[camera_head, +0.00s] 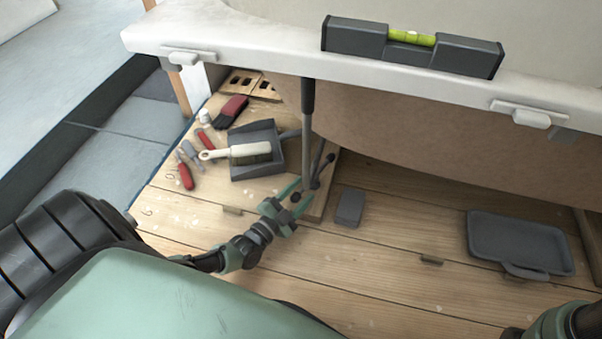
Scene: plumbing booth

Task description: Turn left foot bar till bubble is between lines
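A dark spirit level (412,46) lies on the white tub rim, with a yellow-green vial (411,38) in its middle. The bubble and lines are too small to place. Under the rim, a grey upright leg (307,140) with a dark upper part comes down to the foot on a wooden board. Thin dark bars with round ends (323,170) stick out near its bottom. My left gripper (294,194) is low beside the leg, at these bars. Its fingers partly hide them, and whether it grips one is unclear. My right gripper is out of view; only part of the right arm shows.
A dustpan (268,150) with a brush, red-handled tools (186,176) and a red and black item (231,110) lie left of the leg. A grey block (350,207) and grey tray (519,243) lie right. Clips (531,115) hang on the rim. Planks between are clear.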

